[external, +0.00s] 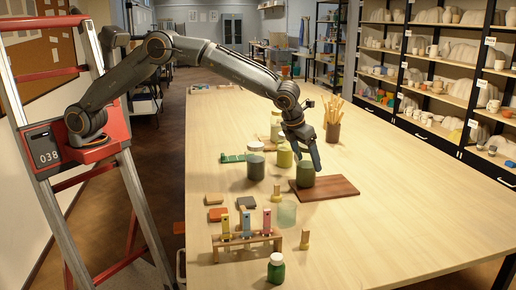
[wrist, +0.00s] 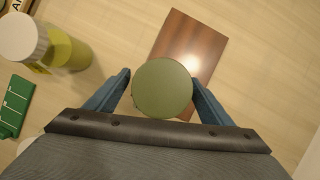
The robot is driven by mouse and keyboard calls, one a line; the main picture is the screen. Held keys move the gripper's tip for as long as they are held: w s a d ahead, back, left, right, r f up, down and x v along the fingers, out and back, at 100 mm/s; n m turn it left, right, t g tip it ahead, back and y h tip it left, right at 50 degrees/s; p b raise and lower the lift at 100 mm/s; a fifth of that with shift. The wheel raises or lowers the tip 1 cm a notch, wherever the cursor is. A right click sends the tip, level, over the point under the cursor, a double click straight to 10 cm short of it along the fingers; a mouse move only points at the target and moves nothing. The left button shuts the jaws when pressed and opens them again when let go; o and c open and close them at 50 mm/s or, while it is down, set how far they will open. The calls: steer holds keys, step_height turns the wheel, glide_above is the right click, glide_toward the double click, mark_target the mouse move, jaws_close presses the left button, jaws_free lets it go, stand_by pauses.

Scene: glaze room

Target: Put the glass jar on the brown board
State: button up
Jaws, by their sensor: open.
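The glass jar, a dull green cylinder (external: 305,174), stands upright at the left end of the brown board (external: 335,189). In the wrist view its round green top (wrist: 162,88) covers the near end of the board (wrist: 188,45). My gripper (external: 309,158) is open around the jar, with one blue finger on each side. In the wrist view my gripper (wrist: 161,92) has its fingertips beside the jar; I cannot tell whether they touch it. The jar's base is hidden in the wrist view.
A yellow-green jar with a white lid (external: 284,156) and a grey-green jar (external: 256,164) stand left of the board. A pot of sticks (external: 333,125) stands behind. A translucent green cylinder (external: 286,213) and a wooden rack (external: 247,241) are nearer. The table's right side is clear.

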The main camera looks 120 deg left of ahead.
steer(key=b+v, duration=0.3)
steer(key=v, duration=0.9)
steer(key=shift+b, duration=0.3)
steer(key=s+d+f+n+h, duration=0.1)
steer(key=s+d+f+n, duration=0.3)
steer(key=s+d+n, duration=0.2)
steer(key=s+d+f+n+h, duration=0.1)
steer(key=s+d+f+n, duration=0.4)
steer(key=s+d, duration=0.5)
steer(key=s+d+f+n+h, duration=0.1)
steer(key=s+d+f+n, duration=0.4)
steer(key=d, duration=0.9)
steer(key=shift+s+f+n, duration=0.15)
steer(key=shift+s+n, duration=0.75)
steer(key=shift+s, duration=0.85)
steer(key=s+d+f+n, duration=0.2)
steer(key=s, duration=0.3)
steer(key=s+d+f+n+g+h, duration=0.1)
steer(key=s+d+n, duration=0.1)
steer(key=s, duration=0.4)
steer(key=shift+d+f+n, duration=0.25)
steer(key=shift+f+n, duration=0.15)
steer(key=shift+n, duration=0.4)
